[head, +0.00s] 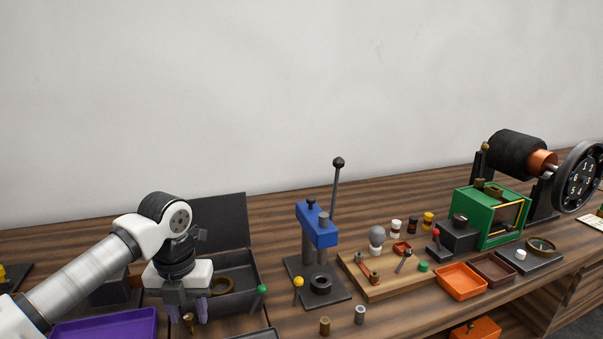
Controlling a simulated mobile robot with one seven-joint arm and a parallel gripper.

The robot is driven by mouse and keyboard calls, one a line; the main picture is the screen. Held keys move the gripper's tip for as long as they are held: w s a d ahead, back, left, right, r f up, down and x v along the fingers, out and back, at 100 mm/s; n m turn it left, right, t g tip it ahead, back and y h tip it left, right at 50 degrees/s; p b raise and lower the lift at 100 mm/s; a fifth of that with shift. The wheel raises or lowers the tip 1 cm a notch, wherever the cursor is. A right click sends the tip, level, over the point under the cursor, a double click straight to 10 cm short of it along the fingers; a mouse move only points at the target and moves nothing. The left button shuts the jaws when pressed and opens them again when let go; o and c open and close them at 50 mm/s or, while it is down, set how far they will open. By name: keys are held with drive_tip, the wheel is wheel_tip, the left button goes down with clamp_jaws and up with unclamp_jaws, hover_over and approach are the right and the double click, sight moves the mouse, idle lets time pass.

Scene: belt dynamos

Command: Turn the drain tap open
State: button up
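My gripper (188,310) points down at the lower left, in front of an open dark case. Its two purple-tipped fingers are spread apart. I cannot tell which way any tap handle is turned, or whether the fingers touch the brass piece.
The open dark case (243,270) holds a brass ring behind my gripper. A purple tray (105,325) lies to its left. A blue lever press (317,225) stands to the right, with small pins before it. A wooden board (375,293), trays and a green frame (465,205) fill the right.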

sight(189, 316)
drive_tip(key=n+p, duration=0.2)
drive_tip(key=p, duration=0.1)
drive_tip(key=n+p, duration=0.3)
drive_tip(key=p, duration=0.1)
drive_tip(key=shift+s+r+n, duration=0.1)
drive_tip(key=shift+r+n, duration=0.2)
drive_tip(key=shift+r, duration=0.1)
wheel_tip(189, 316, up, 13)
drive_tip(key=b, duration=0.4)
drive_tip(key=s+d+r+m+t+h, duration=0.1)
drive_tip(key=d+r+m+h, duration=0.3)
drive_tip(key=d, duration=0.6)
drive_tip(key=s+d+r+m+t+h, duration=0.1)
drive_tip(key=d+r+m+h, duration=0.3)
drive_tip(key=d, duration=0.7)
drive_tip(key=shift+s+r+m+t+h, duration=0.35)
drive_tip(key=shift+r+h, duration=1.05)
drive_tip(key=shift+r, duration=0.85)
drive_tip(key=shift+w, duration=0.1)
